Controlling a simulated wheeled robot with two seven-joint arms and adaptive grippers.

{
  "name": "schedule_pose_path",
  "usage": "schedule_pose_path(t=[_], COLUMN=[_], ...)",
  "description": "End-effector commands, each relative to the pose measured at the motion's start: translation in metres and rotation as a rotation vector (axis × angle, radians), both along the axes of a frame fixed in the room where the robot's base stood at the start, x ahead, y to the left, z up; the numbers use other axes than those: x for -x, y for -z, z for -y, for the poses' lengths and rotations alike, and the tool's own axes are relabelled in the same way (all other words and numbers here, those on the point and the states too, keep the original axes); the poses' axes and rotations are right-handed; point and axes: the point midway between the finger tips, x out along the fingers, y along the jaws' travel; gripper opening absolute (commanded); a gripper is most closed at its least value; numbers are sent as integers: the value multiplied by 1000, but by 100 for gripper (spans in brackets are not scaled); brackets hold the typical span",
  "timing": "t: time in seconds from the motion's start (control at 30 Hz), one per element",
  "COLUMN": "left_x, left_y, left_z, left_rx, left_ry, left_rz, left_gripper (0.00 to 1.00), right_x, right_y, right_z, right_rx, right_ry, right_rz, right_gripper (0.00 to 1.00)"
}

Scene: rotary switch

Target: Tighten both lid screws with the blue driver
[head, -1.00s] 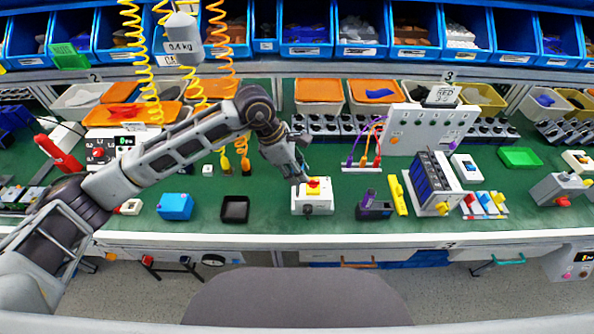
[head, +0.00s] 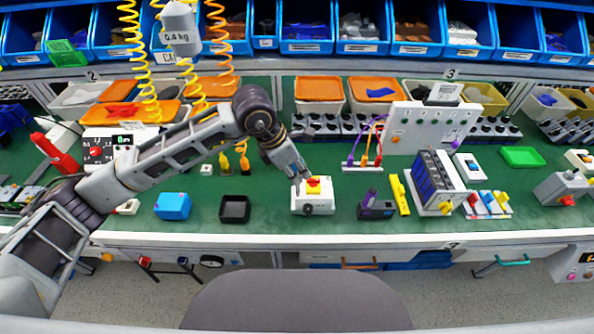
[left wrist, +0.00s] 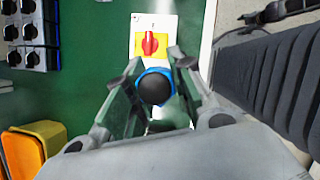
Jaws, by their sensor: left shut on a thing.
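A white switch box (head: 313,205) with a red rotary knob on a yellow plate stands near the front edge of the green bench. The box (left wrist: 142,22) and its red knob (left wrist: 150,43) also show at the top of the left wrist view. My left gripper (head: 300,178) is at the box's back-left side, close above it. In the left wrist view it is shut on the blue driver (left wrist: 155,87), seen end-on as a black round end with a blue rim. The driver's tip and the lid screws cannot be made out. My right gripper is out of view.
A black tray (head: 235,209) and a blue box (head: 173,206) stand left of the switch box. A purple-and-black device (head: 375,206) and a yellow bar (head: 400,194) stand to its right. Coloured cables (head: 365,150) rise behind. Bare green bench lies between.

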Motion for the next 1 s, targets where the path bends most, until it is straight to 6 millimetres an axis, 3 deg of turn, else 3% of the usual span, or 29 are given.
schedule_pose_path(t=[0.7,1.0], left_x=[1,1], left_y=[1,0], left_z=[1,0], left_rx=[0,1], left_ry=[-327,-351], left_rz=[0,0], left_gripper=[0,0], right_x=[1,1], right_y=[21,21], right_z=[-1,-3], right_rx=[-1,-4], right_ry=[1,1], right_rz=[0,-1], right_gripper=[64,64])
